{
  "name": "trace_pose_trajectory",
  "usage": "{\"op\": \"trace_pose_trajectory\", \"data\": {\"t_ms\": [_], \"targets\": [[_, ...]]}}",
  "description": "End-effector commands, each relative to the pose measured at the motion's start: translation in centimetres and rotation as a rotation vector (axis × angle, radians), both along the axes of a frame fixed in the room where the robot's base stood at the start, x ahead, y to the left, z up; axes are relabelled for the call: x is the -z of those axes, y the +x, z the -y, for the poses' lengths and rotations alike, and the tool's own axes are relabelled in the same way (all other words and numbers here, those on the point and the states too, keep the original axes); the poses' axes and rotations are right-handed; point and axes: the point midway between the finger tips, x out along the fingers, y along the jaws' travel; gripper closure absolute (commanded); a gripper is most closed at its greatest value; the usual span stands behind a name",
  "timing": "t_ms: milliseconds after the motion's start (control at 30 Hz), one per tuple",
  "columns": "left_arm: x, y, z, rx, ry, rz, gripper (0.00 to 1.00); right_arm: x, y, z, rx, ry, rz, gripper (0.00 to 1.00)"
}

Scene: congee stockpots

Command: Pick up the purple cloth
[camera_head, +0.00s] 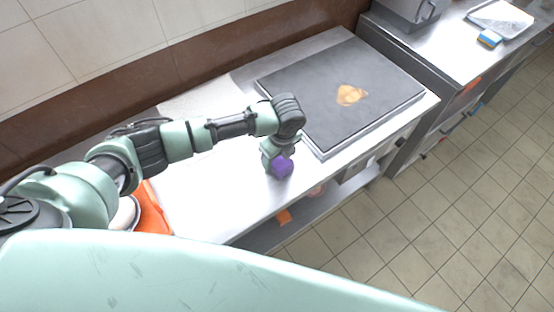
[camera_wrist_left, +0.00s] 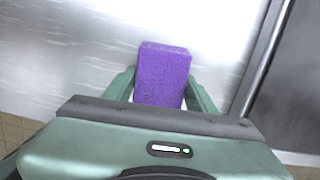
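The purple cloth (camera_head: 283,167) shows as a small folded block at the tip of my left gripper (camera_head: 277,160), over the front part of the steel counter. In the left wrist view the cloth (camera_wrist_left: 163,73) sits between the two green fingers of my left gripper (camera_wrist_left: 162,85), whose tips meet its sides. The gripper looks shut on it. The cloth's near end is hidden behind the gripper body. I cannot tell whether the cloth touches the counter. My right gripper is not in view.
The steel counter (camera_head: 205,205) has a dark griddle plate (camera_head: 316,112) with a tan food piece (camera_head: 350,95) on it, behind and right of the gripper. An orange item (camera_head: 152,212) lies at the counter's left end. Tiled floor lies at the right.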

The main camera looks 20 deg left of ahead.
Motion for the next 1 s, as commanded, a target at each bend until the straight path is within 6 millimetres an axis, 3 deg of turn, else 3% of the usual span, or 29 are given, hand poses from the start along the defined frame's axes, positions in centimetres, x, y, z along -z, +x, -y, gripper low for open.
{"op": "trace_pose_trajectory", "data": {"t_ms": [33,100,400,567,767,1000], "targets": [[0.0,0.0,0.0,0.0,0.001,-0.001,0.71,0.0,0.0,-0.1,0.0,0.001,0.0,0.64],[0.0,0.0,0.0,0.0,0.001,-0.001,0.85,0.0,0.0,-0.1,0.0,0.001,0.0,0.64],[-0.2,0.0,-0.1,0.0,0.001,0.001,0.85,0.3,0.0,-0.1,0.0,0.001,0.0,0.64],[-1.8,0.1,0.0,0.0,0.0,0.002,0.85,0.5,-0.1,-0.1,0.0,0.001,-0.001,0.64],[-6.3,0.2,0.0,0.001,-0.002,0.007,0.85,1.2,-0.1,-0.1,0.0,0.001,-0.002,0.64],[-13.5,0.2,0.0,0.001,-0.002,0.007,0.85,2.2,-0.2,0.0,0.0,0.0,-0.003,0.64]]}}
